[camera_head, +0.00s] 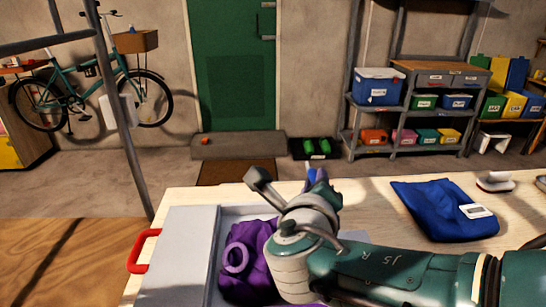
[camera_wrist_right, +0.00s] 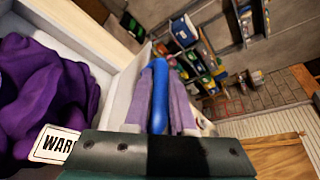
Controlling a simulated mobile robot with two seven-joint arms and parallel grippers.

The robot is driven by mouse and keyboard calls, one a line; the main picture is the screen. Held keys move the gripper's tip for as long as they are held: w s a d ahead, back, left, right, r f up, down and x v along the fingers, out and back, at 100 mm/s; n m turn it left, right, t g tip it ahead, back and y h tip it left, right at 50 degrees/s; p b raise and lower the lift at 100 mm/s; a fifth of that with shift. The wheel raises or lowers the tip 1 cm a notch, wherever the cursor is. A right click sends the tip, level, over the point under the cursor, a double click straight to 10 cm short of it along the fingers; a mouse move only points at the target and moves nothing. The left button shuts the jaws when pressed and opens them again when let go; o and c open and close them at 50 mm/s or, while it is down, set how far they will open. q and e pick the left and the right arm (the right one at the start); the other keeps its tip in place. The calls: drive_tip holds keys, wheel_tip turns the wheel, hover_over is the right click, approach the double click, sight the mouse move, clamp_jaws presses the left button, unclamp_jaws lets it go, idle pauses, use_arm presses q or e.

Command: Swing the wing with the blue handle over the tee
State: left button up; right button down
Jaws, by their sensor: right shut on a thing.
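The purple tee (camera_head: 240,265) lies bunched on the grey folding board, left of my right arm. It also shows at the left of the right wrist view (camera_wrist_right: 40,95), with a white tag reading "WAR...". My right gripper (camera_head: 318,182) is shut on the blue handle (camera_wrist_right: 160,95), which stands between its fingers in the wrist view. A pale panel (camera_wrist_right: 122,100) beside the handle looks like its wing; my arm hides most of it in the head view. The opposite wing (camera_head: 190,255) lies flat with a red handle (camera_head: 137,252). My left gripper is out of view.
The board rests on a light wooden table (camera_head: 375,205). A folded blue garment (camera_head: 440,208) with a white tag lies to the right, near an iron-like object (camera_head: 495,181). Shelving with bins (camera_head: 415,105) stands behind, well past the table.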

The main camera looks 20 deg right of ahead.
drive_tip(key=shift+w+a+f, duration=0.1)
drive_tip(key=shift+a+f, duration=0.2)
drive_tip(key=shift+a, duration=0.05)
drive_tip(key=shift+w+a+f+b, duration=0.15)
drive_tip(key=shift+a+f+b, duration=0.1)
drive_tip(key=shift+a+b, duration=0.5)
drive_tip(key=c, duration=1)
unclamp_jaws()
drive_tip(key=shift+d, duration=0.1)
drive_tip(key=shift+c, duration=0.2)
drive_tip(key=shift+o, duration=1.4)
drive_tip(key=shift+r, duration=0.1)
